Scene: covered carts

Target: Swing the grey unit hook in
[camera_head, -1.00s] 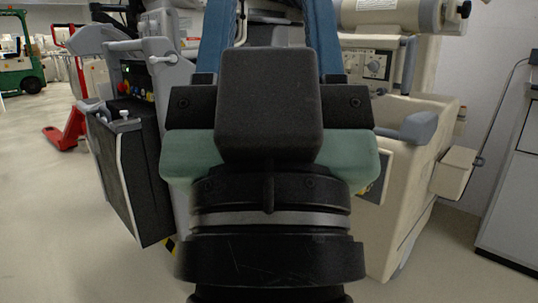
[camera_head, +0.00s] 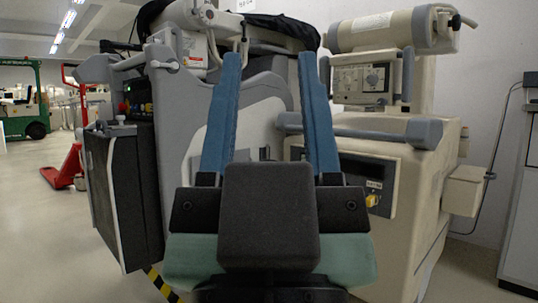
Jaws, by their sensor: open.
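The grey unit (camera_head: 185,105) stands behind my gripper, left of the middle. A small pale hook-like piece (camera_head: 244,42) hangs at its top, just beyond my left fingertip. I cannot tell for sure that this is the unit's hook, or how far it is swung. My gripper (camera_head: 270,57) points away from me, with its two long blue fingers wide apart and nothing between them. I see no clear contact between the fingers and the unit. My gripper's body and fingers hide the lower front of the unit.
A beige machine (camera_head: 410,185) with a grey handle bar (camera_head: 365,130) stands close on the right. A dark panel (camera_head: 125,195) stands at the left. A red pallet jack (camera_head: 65,170) and green forklift (camera_head: 22,115) are farther back. Open floor (camera_head: 45,240) lies at left.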

